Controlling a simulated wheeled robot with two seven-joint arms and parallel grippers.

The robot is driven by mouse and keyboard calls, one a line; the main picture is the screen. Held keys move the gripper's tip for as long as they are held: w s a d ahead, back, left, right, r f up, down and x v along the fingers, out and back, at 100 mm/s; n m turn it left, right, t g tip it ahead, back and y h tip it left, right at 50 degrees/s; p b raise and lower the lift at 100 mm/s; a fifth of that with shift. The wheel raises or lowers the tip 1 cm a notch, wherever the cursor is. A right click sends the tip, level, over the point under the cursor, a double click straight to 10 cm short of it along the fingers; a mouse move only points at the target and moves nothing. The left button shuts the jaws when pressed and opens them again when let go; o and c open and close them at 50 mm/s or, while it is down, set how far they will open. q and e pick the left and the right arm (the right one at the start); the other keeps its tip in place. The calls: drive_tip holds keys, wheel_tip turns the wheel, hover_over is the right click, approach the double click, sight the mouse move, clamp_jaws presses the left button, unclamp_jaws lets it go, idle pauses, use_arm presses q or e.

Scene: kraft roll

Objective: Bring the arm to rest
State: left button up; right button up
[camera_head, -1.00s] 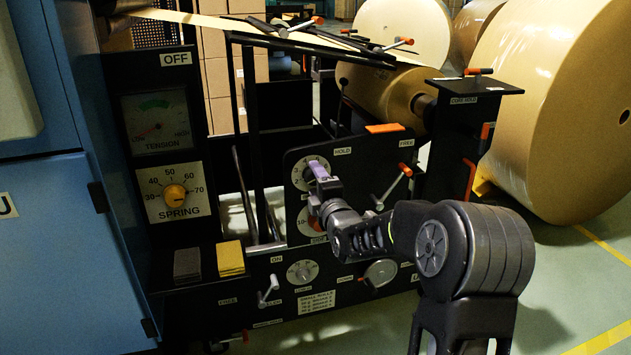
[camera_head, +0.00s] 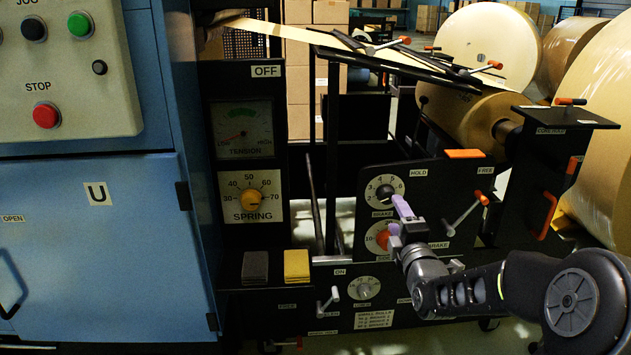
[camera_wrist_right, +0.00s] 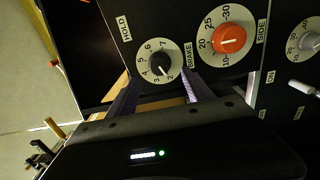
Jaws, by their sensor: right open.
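My right arm comes in from the right in the head view. Its gripper (camera_head: 397,222) is open and empty, with two pale purple fingers, in front of the black control panel (camera_head: 460,205). The fingers sit just below and beside the black brake knob (camera_head: 385,193) and partly cover the red-orange knob (camera_head: 384,239). The right wrist view shows the open fingers (camera_wrist_right: 160,97) with nothing between them but the panel behind. There the black knob (camera_wrist_right: 159,64) and the red knob (camera_wrist_right: 229,39) lie beyond the fingertips. My left gripper is not in view.
An orange-tipped lever (camera_head: 468,210) stands right of the gripper. The spring dial (camera_head: 251,199), a grey block (camera_head: 255,266) and a yellow block (camera_head: 297,265) are left. A blue cabinet (camera_head: 90,240) fills the left side. Large kraft rolls (camera_head: 490,45) stand behind at right.

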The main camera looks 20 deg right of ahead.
drive_tip(key=s+a+f+m+g+y, duration=0.2)
drive_tip(key=a+f+m+g+y, duration=0.15)
drive_tip(key=a+f+m, duration=0.7)
drive_tip(key=s+a+f+m+g+y, duration=0.2)
drive_tip(key=a+f+m+g, duration=0.35)
drive_tip(key=f, duration=1.05)
drive_tip(key=s+a+f+g+y, duration=0.4)
drive_tip(key=s+a+f+g, duration=0.3)
drive_tip(key=s+a+f, duration=1.4)
use_arm(q)
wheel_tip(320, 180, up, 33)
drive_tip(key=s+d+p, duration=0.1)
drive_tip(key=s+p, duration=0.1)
drive_tip(key=p, duration=3)
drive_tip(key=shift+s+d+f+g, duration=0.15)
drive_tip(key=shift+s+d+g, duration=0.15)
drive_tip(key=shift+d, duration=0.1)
use_arm(e)
drive_tip(key=s+a+r, duration=0.1)
drive_tip(key=s+r, duration=0.1)
drive_tip(key=r, duration=1.5)
drive_tip(key=s+a+r, duration=0.1)
drive_tip(key=s+r, duration=0.1)
drive_tip(key=r, duration=1.6)
drive_tip(key=shift+s+a, duration=0.15)
drive_tip(key=shift+a, duration=0.05)
